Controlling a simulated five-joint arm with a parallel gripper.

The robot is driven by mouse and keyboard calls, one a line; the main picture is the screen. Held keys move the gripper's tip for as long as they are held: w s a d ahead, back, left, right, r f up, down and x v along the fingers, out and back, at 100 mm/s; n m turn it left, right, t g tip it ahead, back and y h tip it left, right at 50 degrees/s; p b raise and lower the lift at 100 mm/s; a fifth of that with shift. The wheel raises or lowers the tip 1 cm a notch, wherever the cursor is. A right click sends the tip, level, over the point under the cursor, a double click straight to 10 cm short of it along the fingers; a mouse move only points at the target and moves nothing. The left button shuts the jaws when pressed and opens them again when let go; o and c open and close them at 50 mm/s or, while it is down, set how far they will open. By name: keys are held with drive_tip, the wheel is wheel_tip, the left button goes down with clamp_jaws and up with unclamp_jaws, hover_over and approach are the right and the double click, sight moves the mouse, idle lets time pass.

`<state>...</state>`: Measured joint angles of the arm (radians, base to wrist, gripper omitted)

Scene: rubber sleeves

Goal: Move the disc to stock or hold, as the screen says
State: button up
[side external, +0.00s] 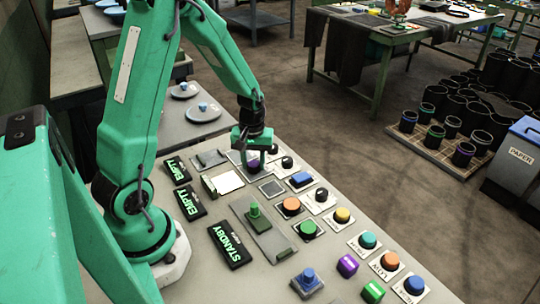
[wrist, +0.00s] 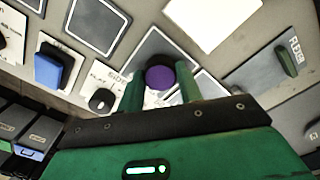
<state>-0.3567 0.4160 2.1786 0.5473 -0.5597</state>
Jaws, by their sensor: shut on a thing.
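My gripper (side external: 253,163) is low over the far part of the grey panel. In the wrist view its two green fingers (wrist: 160,84) are on either side of a purple round thing, which looks like the disc (wrist: 160,77), and are shut on it. The disc (side external: 254,164) is partly hidden by the fingers in the side view. A grey square pad lies under or just behind it; I cannot tell whether they touch. Three dark screens with green letters read EMPTY (side external: 175,168), EMPTY (side external: 190,202) and STANDBY (side external: 229,244).
A bright white square (side external: 226,183) and a dark square pad (side external: 271,188) lie near the gripper. A black knob (side external: 287,163), a blue switch (side external: 301,180), a green lever (side external: 255,211) and several coloured buttons rise from the panel.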

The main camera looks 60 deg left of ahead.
sight(254, 164)
drive_tip(key=shift+f, duration=0.15)
drive_tip(key=o, duration=1)
drive_tip(key=shift+o, duration=0.2)
wheel_tip(254, 164, up, 12)
drive_tip(key=shift+r, duration=0.2)
idle(0.4)
drive_tip(key=s+d+r+m+t, duration=0.5)
drive_tip(key=s+d+r+m, duration=0.5)
drive_tip(key=s+d+r, duration=0.1)
drive_tip(key=shift+s+d+r+m+t, duration=0.3)
drive_tip(key=shift+s+d, duration=0.15)
drive_tip(key=shift+d, duration=0.45)
